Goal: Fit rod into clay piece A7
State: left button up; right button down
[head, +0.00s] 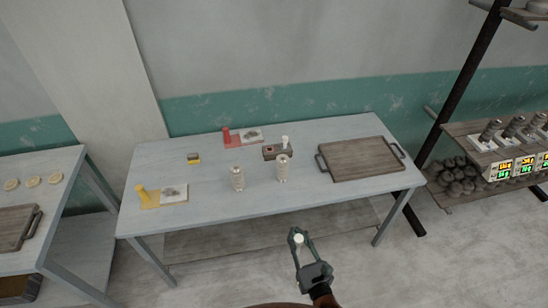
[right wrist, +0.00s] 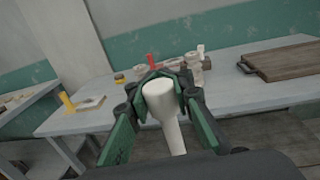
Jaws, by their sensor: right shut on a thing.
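My right gripper (head: 298,242) is shut on a white rod (right wrist: 160,95), held in front of the table's near edge. In the right wrist view the rod has a wide rounded head and a narrower shaft, with the green fingers (right wrist: 160,78) around its head. Two pale cylindrical pieces, one left (head: 237,178) and one right (head: 282,168), stand upright on the table. I cannot read any A7 mark, so I cannot tell which clay piece is A7. A similar white peg (head: 284,142) stands at the brown block (head: 270,152). My left gripper is out of view.
A shelf (head: 470,150) is at right, another table (head: 62,215) at left.

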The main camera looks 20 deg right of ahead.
aim_at(283, 164)
jog(key=z, duration=0.2)
jog(key=i, duration=0.7)
jog(key=z, duration=0.55)
jog(key=i, duration=0.6)
